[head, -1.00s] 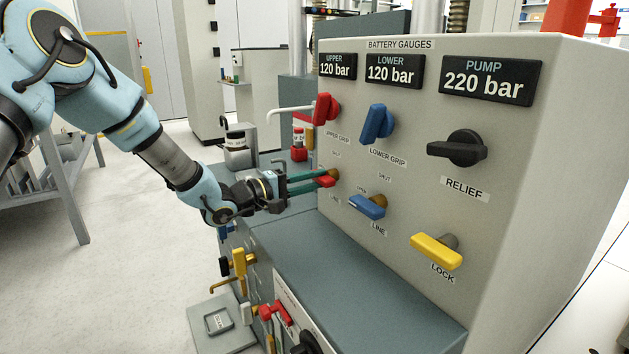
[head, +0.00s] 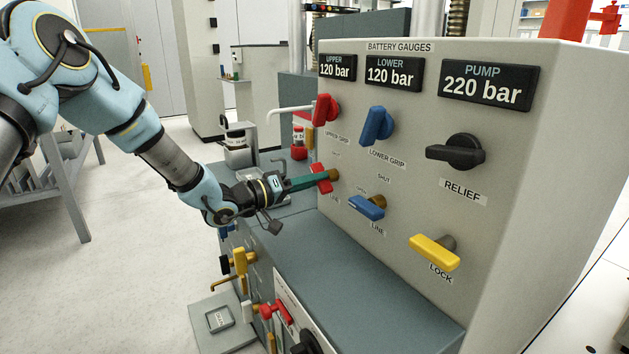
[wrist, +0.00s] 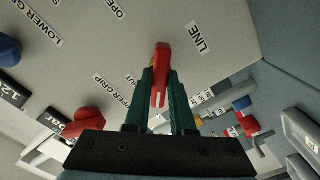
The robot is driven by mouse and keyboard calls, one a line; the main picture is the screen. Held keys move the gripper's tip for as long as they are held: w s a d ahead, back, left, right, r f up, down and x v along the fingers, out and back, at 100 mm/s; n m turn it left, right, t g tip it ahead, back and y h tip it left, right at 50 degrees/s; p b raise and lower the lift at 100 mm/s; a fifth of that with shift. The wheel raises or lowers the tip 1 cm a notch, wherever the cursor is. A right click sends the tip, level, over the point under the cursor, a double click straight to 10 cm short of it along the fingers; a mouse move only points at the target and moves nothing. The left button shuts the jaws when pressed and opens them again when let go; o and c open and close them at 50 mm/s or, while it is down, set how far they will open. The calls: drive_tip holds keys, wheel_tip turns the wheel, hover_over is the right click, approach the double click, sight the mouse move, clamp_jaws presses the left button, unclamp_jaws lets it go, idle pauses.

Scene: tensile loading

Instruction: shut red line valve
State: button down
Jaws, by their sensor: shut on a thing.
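The red line valve handle (head: 318,169) is on the left of the grey gauge panel, above its LINE label. It stands close to upright, its upper end pointing near the small SHUT label (head: 336,154). My gripper (head: 322,180) is shut on this handle, with the teal fingers crossing in front of its middle. In the wrist view the red handle (wrist: 161,62) sits between the two fingertips (wrist: 161,85), one on each side. The fingers hide part of the handle and its stem in the head view.
A red upper grip valve (head: 325,109) is just above. A blue lower grip valve (head: 377,125) and a blue line valve (head: 367,207) are to the right. A black RELIEF knob (head: 456,151) and yellow LOCK handle (head: 435,251) are farther right. A grey ledge (head: 350,280) runs below.

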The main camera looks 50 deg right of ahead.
drive_tip(key=shift+f+m+b, duration=0.1)
drive_tip(key=shift+m+b, duration=1.45)
drive_tip(key=shift+m, duration=3.05)
drive_tip(key=c, duration=0.8)
unclamp_jaws()
drive_tip(key=shift+o, duration=0.2)
drive_tip(key=p+v, duration=0.1)
drive_tip(key=v, duration=1)
drive_tip(key=shift+w+d, duration=0.1)
drive_tip(key=shift+w, duration=0.05)
